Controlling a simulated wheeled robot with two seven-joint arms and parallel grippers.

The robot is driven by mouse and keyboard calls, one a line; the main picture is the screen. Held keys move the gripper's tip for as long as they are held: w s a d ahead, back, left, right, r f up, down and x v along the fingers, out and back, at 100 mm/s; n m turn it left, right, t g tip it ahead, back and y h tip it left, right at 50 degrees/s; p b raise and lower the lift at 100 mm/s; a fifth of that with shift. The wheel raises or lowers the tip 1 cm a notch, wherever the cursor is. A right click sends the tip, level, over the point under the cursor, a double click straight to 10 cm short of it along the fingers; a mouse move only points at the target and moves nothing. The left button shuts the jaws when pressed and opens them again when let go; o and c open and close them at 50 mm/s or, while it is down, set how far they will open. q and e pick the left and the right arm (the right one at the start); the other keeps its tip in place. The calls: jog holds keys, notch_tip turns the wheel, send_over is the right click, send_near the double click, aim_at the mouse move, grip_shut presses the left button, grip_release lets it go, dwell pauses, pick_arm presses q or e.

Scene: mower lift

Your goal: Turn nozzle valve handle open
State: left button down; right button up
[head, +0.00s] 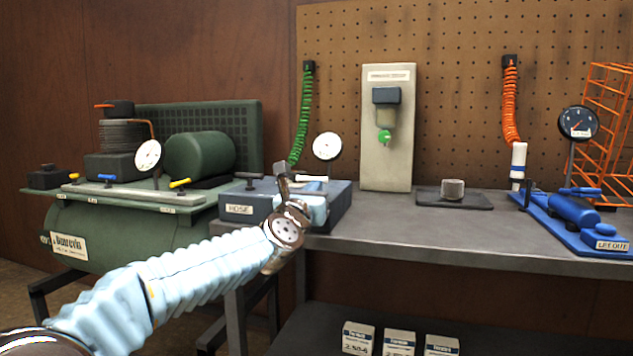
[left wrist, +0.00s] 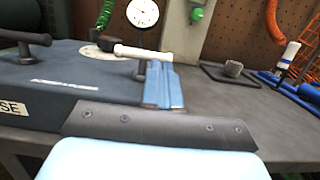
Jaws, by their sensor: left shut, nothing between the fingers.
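A blue-grey box (head: 237,211) labelled HOSE stands at the left end of the bench. On its top are a dark handle (head: 249,180) at the left and a white handle (head: 312,178) at the right. No label naming a nozzle valve is readable. My left gripper (head: 314,204) is at the box's front right, shut and empty. In the left wrist view its blue fingers (left wrist: 163,88) point toward the white handle (left wrist: 143,52), which is close beyond their tips; I cannot tell if they touch. The dark handle (left wrist: 25,38) is further left. My right gripper is out of view.
A round white gauge (head: 326,146) rises behind the box. A green compressor (head: 120,235) stands left. A blue unit (head: 572,211) labelled LET OUT and a dark tray (head: 430,196) are to the right. The bench front (head: 440,235) is clear.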

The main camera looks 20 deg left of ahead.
pick_arm(q)
jog(key=shift+w+r, duration=0.15)
jog(key=shift+w, duration=0.65)
jog(key=shift+d, duration=0.1)
jog(key=shift+d+r+y+p, duration=0.25)
jog(key=shift+y+p, duration=0.15)
jog(key=shift+p, duration=0.15)
jog(key=shift+w+d+n+y+p, duration=0.15)
jog(key=shift+n+y+p, duration=0.3)
jog(key=shift+n+y, duration=0.25)
jog(key=shift+w+n+y, duration=0.1)
jog(key=shift+n+y, duration=0.3)
jog(key=shift+y, duration=0.5)
jog(key=shift+w+d+f+n+y, duration=0.1)
jog(key=shift+d+f+n+y, duration=0.15)
jog(key=shift+y, duration=0.25)
jog(key=shift+w+f+n+g+y+b, duration=0.2)
jog(key=shift+n+g+y+b, duration=0.1)
jog(key=shift+b, duration=0.15)
jog(key=shift+r, duration=0.15)
